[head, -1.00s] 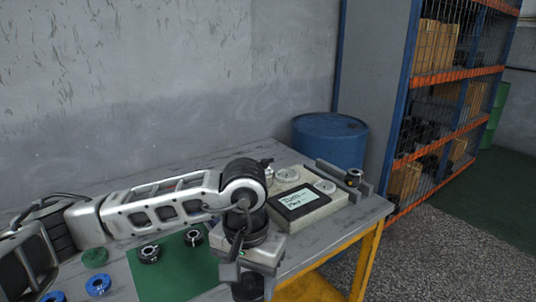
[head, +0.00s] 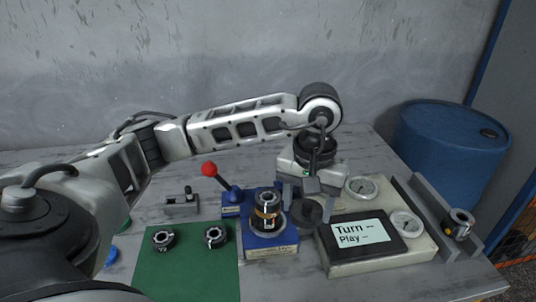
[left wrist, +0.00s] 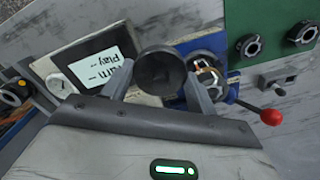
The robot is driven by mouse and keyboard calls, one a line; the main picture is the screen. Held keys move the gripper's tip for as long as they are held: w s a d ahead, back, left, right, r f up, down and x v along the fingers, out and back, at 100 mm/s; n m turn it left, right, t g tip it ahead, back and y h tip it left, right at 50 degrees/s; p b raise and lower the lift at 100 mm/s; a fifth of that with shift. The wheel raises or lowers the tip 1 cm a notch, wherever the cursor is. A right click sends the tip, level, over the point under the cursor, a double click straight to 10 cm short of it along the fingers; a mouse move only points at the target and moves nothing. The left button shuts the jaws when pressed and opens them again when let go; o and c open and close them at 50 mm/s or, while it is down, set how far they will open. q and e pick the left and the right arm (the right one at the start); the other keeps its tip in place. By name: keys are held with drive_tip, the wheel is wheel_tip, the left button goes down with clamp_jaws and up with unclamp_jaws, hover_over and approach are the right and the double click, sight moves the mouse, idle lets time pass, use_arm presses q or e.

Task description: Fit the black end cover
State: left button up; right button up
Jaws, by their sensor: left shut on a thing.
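My left gripper (head: 305,198) is shut on the black end cover (head: 308,212), a round dark disc. In the left wrist view, the cover (left wrist: 161,72) sits between the fingertips (left wrist: 158,88). The motor body (head: 267,208), with a dark ring on top and a copper-coloured band, stands in a blue fixture (head: 270,241). The held cover is just right of the motor and apart from it. The motor also shows in the left wrist view (left wrist: 207,77), beside one finger. My right gripper is out of view.
A red-knobbed lever (head: 209,170) stands behind the fixture, to its left. A display box (head: 347,262) with gauges is right of the gripper. Two dark ring parts (head: 163,239) (head: 215,237) lie on a green mat (head: 190,275).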

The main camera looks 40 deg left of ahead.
use_arm(q)
drive_tip(key=a+r+n, duration=0.1)
drive_tip(key=a+n, duration=0.1)
drive_tip(key=a, duration=0.1)
drive_tip(key=a+r+n, duration=0.2)
drive_tip(key=a, duration=0.1)
drive_tip(key=a+r+n, duration=0.1)
drive_tip(key=a+n, duration=0.1)
drive_tip(key=a, duration=0.1)
drive_tip(key=shift+s+a+r, duration=0.15)
drive_tip(key=shift+s+r, duration=0.05)
drive_tip(key=shift+s, duration=0.1)
drive_tip(key=shift+a, duration=0.15)
drive_tip(key=shift+f+b, duration=0.5)
drive_tip(key=shift+f, duration=0.3)
drive_tip(key=shift+f+b, duration=0.6)
drive_tip(key=shift+f, duration=0.3)
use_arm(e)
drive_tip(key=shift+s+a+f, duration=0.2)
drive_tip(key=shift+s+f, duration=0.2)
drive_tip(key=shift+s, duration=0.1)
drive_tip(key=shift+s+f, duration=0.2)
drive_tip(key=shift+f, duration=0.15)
